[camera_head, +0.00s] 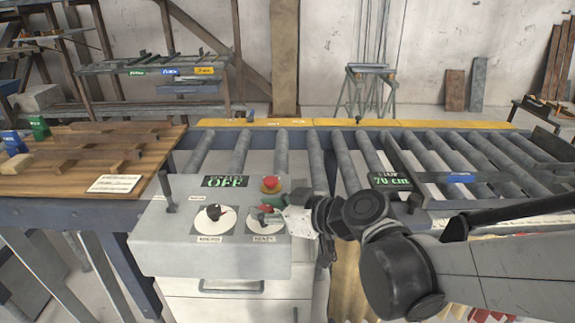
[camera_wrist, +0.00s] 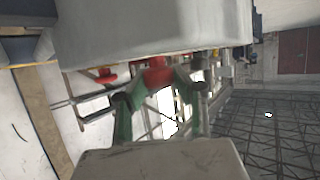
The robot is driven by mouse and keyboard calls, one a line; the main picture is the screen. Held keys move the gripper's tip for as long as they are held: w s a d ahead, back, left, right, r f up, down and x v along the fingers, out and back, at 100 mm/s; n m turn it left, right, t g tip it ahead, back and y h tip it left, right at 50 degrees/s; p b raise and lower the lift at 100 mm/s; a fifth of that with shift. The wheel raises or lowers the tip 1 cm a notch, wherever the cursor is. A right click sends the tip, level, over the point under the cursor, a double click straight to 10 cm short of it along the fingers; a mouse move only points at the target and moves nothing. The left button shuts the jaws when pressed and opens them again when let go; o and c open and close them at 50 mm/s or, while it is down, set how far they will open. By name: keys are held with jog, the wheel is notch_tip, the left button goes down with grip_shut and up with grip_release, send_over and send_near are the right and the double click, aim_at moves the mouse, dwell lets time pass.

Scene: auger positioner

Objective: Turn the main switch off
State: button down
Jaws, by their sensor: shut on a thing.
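A grey control box (camera_head: 150,240) stands in front of the roller conveyor in the head view. Its top has a left dial with a black knob (camera_head: 214,212) and a right dial (camera_head: 264,228) with a red switch knob. My gripper (camera_head: 271,208) reaches in from the right and is at the right dial. In the wrist view its green fingers (camera_wrist: 159,80) are shut on the red switch knob (camera_wrist: 156,70). The fingers partly hide the knob, so its exact angle is unclear. A display (camera_head: 225,181) on the box reads OFF in green.
A red mushroom button (camera_head: 270,184) sits just behind the right dial, close to my gripper. A black lever (camera_head: 167,192) stands at the box's left. A second display (camera_head: 391,181) reads 70 cm. A wooden board (camera_head: 60,185) with wood pieces lies left; rollers (camera_head: 345,165) run behind.

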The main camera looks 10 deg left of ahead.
jog(key=shift+m+t+h, duration=0.4)
jog(key=shift+m+t, duration=0.4)
jog(key=shift+h, duration=0.3)
jog(key=c, duration=1.4)
grip_release()
jog(key=shift+d, duration=0.15)
jog(key=shift+v, duration=5.9)
jog(key=shift+s+d+f, duration=0.1)
jog(key=shift+f, duration=0.05)
